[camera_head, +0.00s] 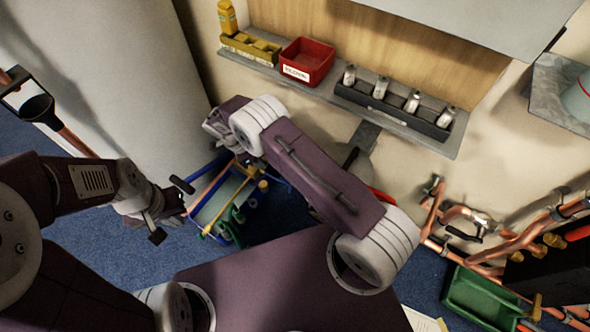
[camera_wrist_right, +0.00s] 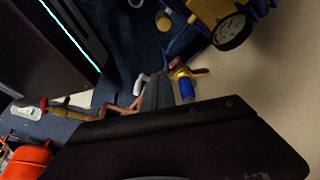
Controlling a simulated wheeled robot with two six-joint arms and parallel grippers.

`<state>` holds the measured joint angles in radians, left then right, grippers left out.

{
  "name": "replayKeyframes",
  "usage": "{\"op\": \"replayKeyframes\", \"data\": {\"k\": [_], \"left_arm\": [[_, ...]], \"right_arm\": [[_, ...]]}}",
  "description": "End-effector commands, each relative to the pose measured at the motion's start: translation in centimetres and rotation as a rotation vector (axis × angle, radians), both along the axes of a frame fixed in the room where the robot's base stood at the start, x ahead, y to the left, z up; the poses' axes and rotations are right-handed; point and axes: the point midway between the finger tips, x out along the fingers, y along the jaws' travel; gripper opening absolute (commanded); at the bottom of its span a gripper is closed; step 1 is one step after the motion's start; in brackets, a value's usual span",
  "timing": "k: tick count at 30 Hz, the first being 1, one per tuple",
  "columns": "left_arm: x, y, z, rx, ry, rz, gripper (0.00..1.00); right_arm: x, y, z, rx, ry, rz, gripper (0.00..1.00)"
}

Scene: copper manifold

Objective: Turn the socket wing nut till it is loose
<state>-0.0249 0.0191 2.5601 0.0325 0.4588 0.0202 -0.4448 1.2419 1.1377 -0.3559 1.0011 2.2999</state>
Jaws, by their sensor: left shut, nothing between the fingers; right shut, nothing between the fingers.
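In the right wrist view a brass fitting with copper-coloured wings (camera_wrist_right: 183,73), which looks like the socket wing nut, sits above a blue cylindrical piece (camera_wrist_right: 186,91). My right gripper (camera_wrist_right: 158,88) is shut and empty, with its dark fingers just left of this fitting. I cannot tell whether they touch it. In the head view my right gripper (camera_head: 214,123) is at the end of the purple arm, near the wall, and mostly hidden. I cannot make out the wing nut there. My left gripper (camera_head: 177,204) is shut and empty, beside a blue-framed rack (camera_head: 199,209).
A wall shelf (camera_head: 452,148) holds a yellow bottle (camera_head: 227,17), a red bin (camera_head: 307,61) and a dark rack with several canisters (camera_head: 390,101). Copper pipes (camera_head: 481,243) and a green bin (camera_head: 476,299) are at the right. A gauge (camera_wrist_right: 229,31) shows in the wrist view.

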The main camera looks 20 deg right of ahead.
Motion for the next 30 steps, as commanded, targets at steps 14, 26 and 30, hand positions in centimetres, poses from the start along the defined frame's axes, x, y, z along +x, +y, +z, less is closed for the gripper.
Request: {"op": "replayKeyframes", "data": {"k": [14, 26, 30], "left_arm": [[0.0, 0.0, -1.8, 0.0, 0.0, 0.0, 0.0], [0.0, 0.0, -4.5, 0.0, 0.0, 0.0, 0.0], [0.0, 0.0, -4.9, 0.0, 0.0, 0.0, 0.0]], "right_arm": [[-0.2, -0.8, -4.5, -0.025, -0.029, -0.073, 0.0], [-0.7, -4.9, -10.3, -0.024, -0.031, -0.075, 0.0], [-0.9, -6.5, -10.3, -0.023, -0.031, -0.072, 0.0]]}}
